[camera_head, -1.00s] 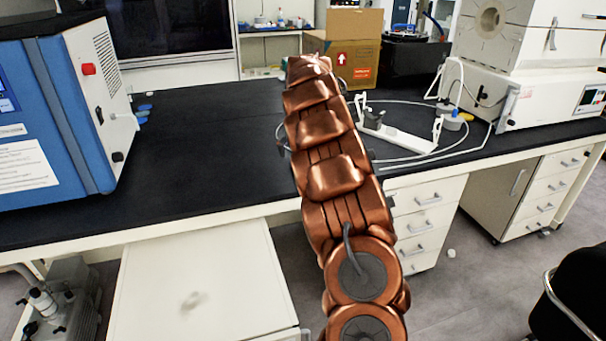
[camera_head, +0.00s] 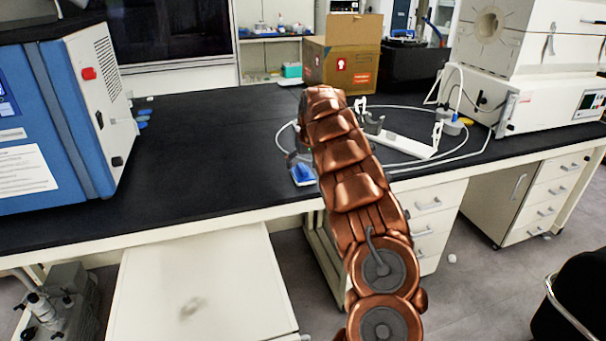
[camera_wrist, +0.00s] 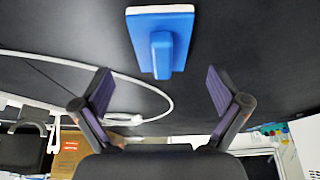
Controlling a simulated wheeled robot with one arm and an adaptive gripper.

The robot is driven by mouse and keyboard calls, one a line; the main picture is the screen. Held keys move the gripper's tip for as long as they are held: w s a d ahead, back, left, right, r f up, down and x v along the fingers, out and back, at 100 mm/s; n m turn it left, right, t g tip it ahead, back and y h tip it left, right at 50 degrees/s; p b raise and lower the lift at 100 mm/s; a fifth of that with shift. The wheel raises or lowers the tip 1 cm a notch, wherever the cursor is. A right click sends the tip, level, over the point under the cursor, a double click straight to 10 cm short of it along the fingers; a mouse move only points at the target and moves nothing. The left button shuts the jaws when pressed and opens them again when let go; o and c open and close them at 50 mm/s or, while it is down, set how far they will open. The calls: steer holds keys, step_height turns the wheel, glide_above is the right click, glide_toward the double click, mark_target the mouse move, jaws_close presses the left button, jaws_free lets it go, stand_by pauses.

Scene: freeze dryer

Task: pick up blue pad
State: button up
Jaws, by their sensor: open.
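The blue pad (camera_head: 302,173) lies on the black benchtop (camera_head: 215,140), left of my copper arm in the head view. In the wrist view the blue pad (camera_wrist: 161,42) is a flat blue block with a raised blue grip and a pale edge. It lies ahead of and between my two fingers, apart from both. My gripper (camera_wrist: 161,88) is open and empty, with purple-lined fingers spread wide. In the head view my arm hides most of the gripper.
A blue and white machine (camera_head: 60,120) stands at the left. A white stand (camera_head: 400,143) and a looped white tube (camera_head: 470,155) lie right of my arm. A cardboard box (camera_head: 340,60) is behind. The bench's left middle is clear.

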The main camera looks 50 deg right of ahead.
mark_target(303, 167)
steer(key=shift+p+x, duration=0.3)
steer(key=shift+x, duration=1.6)
steer(key=shift+w, duration=0.1)
steer(key=c, duration=1.3)
steer(key=shift+o, duration=0.2)
steer(key=shift+r, duration=0.15)
